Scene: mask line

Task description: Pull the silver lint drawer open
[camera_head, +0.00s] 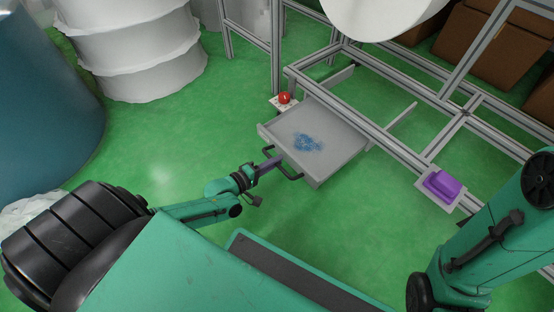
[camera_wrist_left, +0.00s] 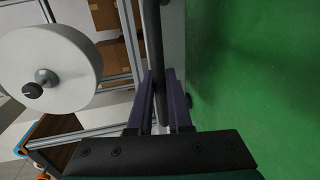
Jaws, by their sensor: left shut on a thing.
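The silver lint drawer (camera_head: 330,143) is slid out from the metal frame in the head view, with a patch of blue lint (camera_head: 307,143) lying in it. Its dark bar handle (camera_head: 289,174) is on the front face. My left gripper (camera_head: 272,162) is shut on the handle. In the left wrist view the purple fingers of my left gripper (camera_wrist_left: 161,100) stand on both sides of the dark handle bar (camera_wrist_left: 153,45). My right arm shows at the right of the head view, but its gripper is out of view.
The metal frame (camera_head: 390,148) stands behind and right of the drawer. A red button (camera_head: 284,98) and a purple block on a plate (camera_head: 442,185) are mounted on it. White rolls (camera_head: 140,50) stand at the upper left. Green floor is clear left of the drawer.

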